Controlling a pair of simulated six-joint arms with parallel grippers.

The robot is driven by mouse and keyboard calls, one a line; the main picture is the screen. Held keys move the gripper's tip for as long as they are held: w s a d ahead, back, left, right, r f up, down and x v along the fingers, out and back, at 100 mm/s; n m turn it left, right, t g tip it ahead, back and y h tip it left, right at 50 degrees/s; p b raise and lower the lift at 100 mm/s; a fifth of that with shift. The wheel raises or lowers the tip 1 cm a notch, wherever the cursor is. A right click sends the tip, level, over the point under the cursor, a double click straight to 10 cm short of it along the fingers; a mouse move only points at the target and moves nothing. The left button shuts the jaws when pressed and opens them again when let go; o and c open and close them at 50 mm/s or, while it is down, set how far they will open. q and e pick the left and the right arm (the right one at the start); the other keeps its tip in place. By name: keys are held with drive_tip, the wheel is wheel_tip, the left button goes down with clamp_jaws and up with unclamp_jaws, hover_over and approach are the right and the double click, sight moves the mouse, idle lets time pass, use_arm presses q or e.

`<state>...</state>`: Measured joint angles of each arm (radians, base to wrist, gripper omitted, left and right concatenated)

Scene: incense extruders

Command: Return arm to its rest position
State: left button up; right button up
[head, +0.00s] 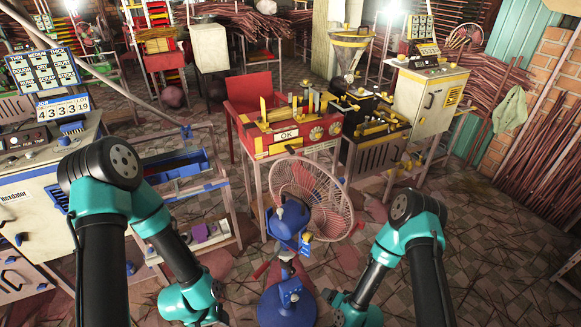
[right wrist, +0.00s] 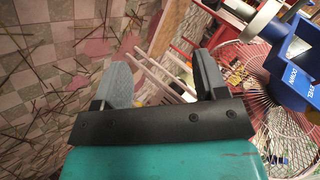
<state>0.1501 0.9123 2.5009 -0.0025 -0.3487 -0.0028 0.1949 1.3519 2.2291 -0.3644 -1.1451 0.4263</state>
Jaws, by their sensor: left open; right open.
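My left arm comes in from the left in the head view and bends down to the bottom edge. Its wrist shows there, but its fingers are cut off by the frame. My right arm reaches down toward the bottom middle, with its gripper (head: 335,298) low beside the blue fan base (head: 288,303). In the right wrist view my right gripper (right wrist: 162,75) is open. Its two grey fingers stand apart with nothing between them, above the tiled floor (right wrist: 50,100). The blue fan housing (right wrist: 290,60) shows to the right of the fingers, apart from them.
A pedestal fan with a round pink wire guard (head: 315,197) stands between my arms. Behind it is a red machine (head: 290,130) marked OK. The floor at right (head: 500,250) is mostly clear.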

drive_tip(key=s+d+r+n+g+h, duration=0.1)
drive_tip(key=s+d+r+n+g, duration=0.1)
drive_tip(key=s+r, duration=0.4)
drive_tip(key=s+d+r+n+g+h, duration=0.1)
drive_tip(key=s+d+r+g, duration=0.4)
drive_tip(key=s+r, duration=0.1)
drive_tip(key=shift+s+r+n+g, duration=0.25)
drive_tip(key=shift+s+n+g, duration=0.15)
idle(1.4)
